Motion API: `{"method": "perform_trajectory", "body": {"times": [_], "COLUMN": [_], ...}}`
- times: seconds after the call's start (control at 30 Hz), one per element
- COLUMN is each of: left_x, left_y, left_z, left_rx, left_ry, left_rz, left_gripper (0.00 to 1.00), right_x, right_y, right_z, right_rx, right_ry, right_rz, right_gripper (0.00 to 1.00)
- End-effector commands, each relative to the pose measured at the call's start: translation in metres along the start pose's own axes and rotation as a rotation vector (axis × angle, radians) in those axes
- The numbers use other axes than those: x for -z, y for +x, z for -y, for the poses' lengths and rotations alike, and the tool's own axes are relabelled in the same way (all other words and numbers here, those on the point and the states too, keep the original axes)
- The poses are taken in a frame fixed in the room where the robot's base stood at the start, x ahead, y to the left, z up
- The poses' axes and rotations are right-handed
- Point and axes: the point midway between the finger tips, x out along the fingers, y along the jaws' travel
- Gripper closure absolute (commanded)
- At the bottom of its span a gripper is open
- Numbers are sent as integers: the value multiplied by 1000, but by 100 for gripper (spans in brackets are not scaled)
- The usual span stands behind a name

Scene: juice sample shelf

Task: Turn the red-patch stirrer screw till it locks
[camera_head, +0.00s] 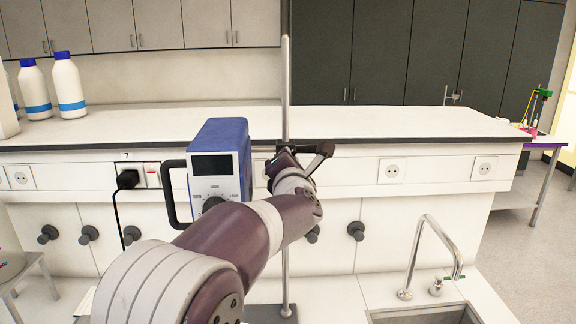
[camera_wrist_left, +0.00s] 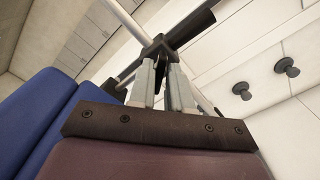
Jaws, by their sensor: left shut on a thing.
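The stirrer (camera_head: 220,160), a blue box with a dark front display and a dial, hangs beside an upright metal rod (camera_head: 286,90). Its blue housing also shows in the left wrist view (camera_wrist_left: 50,110). My left arm reaches across in front of it. My left gripper (camera_wrist_left: 165,68) is shut on a dark screw head (camera_wrist_left: 158,46) by the rod. In the head view the gripper's fingertips are mostly hidden behind my wrist. A black clamp part (camera_head: 322,157) sticks out right of the rod. I see no red patch on the screw. My right gripper is out of view.
A white bench shelf (camera_head: 400,120) with wall sockets runs behind the stirrer. A black plug with a cable (camera_head: 127,180) is left of it. White bottles (camera_head: 68,85) stand at the far left. A sink (camera_head: 425,315) with a tap (camera_head: 425,250) is at the lower right.

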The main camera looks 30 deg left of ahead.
Motion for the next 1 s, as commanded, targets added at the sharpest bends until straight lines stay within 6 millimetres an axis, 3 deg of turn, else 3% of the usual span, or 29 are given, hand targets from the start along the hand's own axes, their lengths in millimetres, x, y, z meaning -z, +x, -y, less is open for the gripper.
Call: {"method": "perform_trajectory", "body": {"times": [0.5, 1.0], "left_x": [0, 2], "left_y": [0, 0], "left_z": [3, 5], "left_rx": [2, 4], "left_ry": [458, 676], "left_rz": [0, 0], "left_gripper": [100, 100], "right_x": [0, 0], "right_y": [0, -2], "right_z": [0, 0], "right_rx": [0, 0], "right_ry": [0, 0], "right_rz": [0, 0], "right_gripper": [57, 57]}}
